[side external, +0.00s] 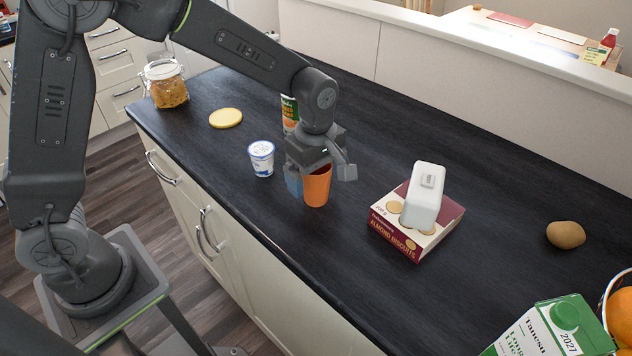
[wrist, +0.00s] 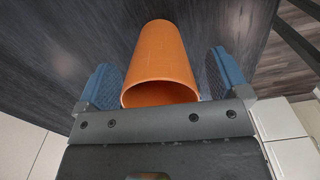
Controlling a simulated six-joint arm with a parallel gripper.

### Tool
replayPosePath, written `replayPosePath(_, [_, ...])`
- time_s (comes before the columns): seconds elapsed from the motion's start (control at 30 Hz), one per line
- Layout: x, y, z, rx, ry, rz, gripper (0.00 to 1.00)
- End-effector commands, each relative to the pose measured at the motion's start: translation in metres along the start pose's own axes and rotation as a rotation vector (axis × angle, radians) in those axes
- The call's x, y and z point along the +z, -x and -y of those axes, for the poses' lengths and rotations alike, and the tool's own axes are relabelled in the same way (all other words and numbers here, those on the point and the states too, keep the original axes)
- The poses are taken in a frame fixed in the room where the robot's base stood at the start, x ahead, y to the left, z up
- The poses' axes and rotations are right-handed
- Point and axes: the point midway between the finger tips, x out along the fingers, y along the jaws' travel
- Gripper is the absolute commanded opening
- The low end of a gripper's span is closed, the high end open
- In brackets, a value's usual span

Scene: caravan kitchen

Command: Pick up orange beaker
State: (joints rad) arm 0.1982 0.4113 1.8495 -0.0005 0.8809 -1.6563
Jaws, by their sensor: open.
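The orange beaker (side external: 317,187) stands upright on the dark worktop in the side external view. In the wrist view the orange beaker (wrist: 163,60) shows between the two blue finger pads, with its rim towards my gripper's palm. My gripper (side external: 318,180) is open and points down over the beaker, one finger on each side of it. The beaker's upper rim is partly hidden by my gripper in the side view.
A white yoghurt pot (side external: 261,159) stands left of the beaker, and a tin (side external: 289,113) stands behind my gripper. An almond biscuits box (side external: 397,243) with a white object (side external: 426,197) on it lies to the right. The worktop's front edge is near.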

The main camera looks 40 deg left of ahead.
Motion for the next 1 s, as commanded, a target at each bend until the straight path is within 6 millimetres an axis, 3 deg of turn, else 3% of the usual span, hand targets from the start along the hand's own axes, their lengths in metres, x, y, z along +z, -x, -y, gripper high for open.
replayPosePath(0.17, [0.0000, 0.0002, 0.0000, 0.000, 0.000, 0.000, 0.92])
replayPosePath(0.7, [0.0000, 0.0007, -0.0001, 0.000, 0.000, 0.000, 0.41])
replayPosePath(1.0, [0.0001, 0.0031, -0.0003, 0.001, 0.000, 0.000, 0.40])
